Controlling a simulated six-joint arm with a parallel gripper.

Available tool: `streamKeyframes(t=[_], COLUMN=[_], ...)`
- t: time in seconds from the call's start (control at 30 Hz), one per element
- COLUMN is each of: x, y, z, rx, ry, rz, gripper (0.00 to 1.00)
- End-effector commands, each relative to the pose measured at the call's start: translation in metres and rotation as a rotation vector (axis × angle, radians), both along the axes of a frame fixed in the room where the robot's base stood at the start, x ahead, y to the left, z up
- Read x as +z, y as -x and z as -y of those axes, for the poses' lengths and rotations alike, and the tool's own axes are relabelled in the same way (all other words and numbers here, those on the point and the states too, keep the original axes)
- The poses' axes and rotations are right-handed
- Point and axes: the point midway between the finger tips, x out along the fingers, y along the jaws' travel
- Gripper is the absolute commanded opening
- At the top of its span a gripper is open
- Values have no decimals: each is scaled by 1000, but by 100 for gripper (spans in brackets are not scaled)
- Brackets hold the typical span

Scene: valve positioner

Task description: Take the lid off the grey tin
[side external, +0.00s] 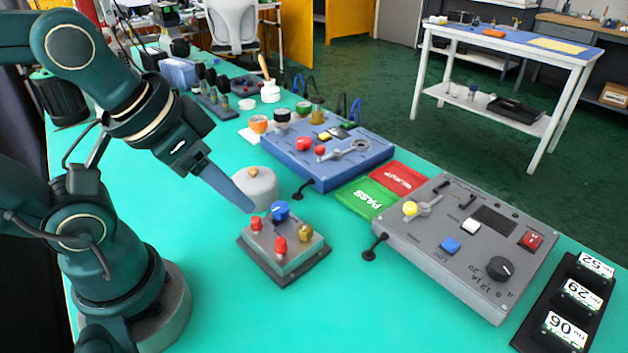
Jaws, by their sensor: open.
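The grey tin (266,188) is a round, low tin standing on the green table, with its lid on. A small tan knob (253,173) sits on top of the lid. My gripper (240,200) is open, just left of and in front of the tin in the side view. Its blue-grey finger covers part of the tin's left side; only one finger shows clearly. I cannot tell whether it touches the tin. The knob is outside the jaws.
A grey box with red, blue and brass knobs (283,245) stands close in front of the tin. A blue panel (335,160) is behind right, with green PASS (367,197) and red (397,177) mats beside it. A larger grey panel (465,290) is right. Table front is clear.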

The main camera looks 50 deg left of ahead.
Motion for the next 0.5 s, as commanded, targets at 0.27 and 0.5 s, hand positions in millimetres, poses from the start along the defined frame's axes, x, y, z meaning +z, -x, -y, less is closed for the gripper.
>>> streamKeyframes(t=[0.27,0.5], x=[0,13], y=[0,-5], z=[0,0], rx=[0,-26], ry=[0,-15], rz=[0,6], gripper=[58,58])
